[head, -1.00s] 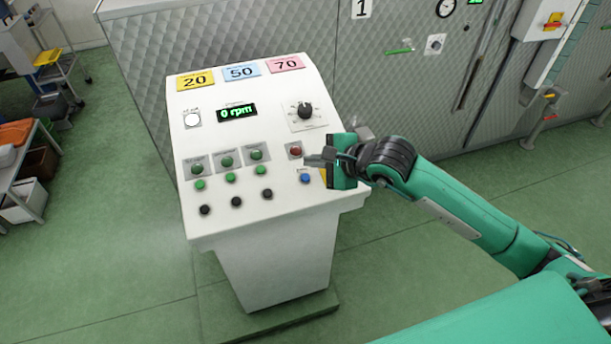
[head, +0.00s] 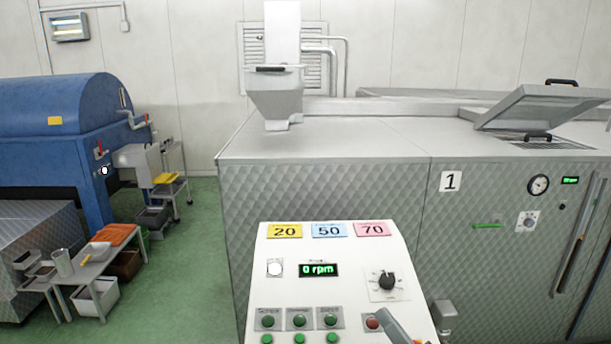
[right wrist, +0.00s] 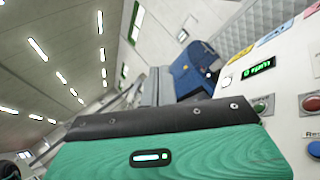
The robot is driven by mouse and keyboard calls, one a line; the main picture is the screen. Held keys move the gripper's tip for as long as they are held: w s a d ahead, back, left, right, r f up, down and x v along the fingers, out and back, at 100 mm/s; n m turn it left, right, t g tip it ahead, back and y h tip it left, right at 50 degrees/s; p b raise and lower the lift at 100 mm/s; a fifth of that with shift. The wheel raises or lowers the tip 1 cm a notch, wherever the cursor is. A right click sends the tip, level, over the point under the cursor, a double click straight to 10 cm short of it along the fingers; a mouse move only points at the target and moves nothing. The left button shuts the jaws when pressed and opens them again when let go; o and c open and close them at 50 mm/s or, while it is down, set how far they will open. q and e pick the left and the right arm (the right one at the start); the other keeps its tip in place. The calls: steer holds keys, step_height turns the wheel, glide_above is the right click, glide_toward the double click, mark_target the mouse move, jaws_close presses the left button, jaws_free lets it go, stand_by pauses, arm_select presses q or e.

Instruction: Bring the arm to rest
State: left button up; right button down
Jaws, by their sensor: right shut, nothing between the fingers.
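My right gripper (head: 397,326) shows only as a grey finger piece at the bottom edge of the head view. It is shut and empty, in front of the lower right part of the white control panel (head: 345,250), near the red button (head: 373,322). I cannot tell whether it touches the panel. In the right wrist view, my green hand housing with a lit strip fills the lower part, and the panel's face (right wrist: 290,85) is at the right. The rest of my right arm is out of the head view. My left gripper is not in view.
The panel has a display (head: 319,270) reading 0 rpm and a black knob (head: 386,281). A large quilted metal machine (head: 330,190) stands behind it. A blue machine (head: 60,115) and a low table (head: 75,268) stand left. Green floor (head: 190,290) is clear between.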

steer(key=s+d+f+m+g+h, duration=0.1)
steer(key=d+f+m+h, duration=0.7)
steer(key=m, duration=0.5)
steer(key=s+d+f+m+g+h, duration=0.1)
steer(key=d+f+m+h, duration=0.45)
steer(key=m+h, duration=0.6)
steer(key=s+a+f+m+g+y, duration=0.25)
steer(key=s+f+m+g, duration=0.25)
steer(key=s+f+g, duration=0.3)
steer(key=s+a+f+m+g+y, duration=0.1)
steer(key=s+f+m+g+y, duration=0.3)
steer(key=s+f, duration=0.65)
step_height(320, 180, down, 30)
steer(key=s+g+h, duration=0.1)
steer(key=g, duration=0.2)
steer(key=s+d+f, duration=0.2)
steer(key=s+f, duration=1.7)
steer(key=f, duration=0.1)
steer(key=shift+s+d+g, duration=0.15)
steer(key=shift+d+g, duration=0.25)
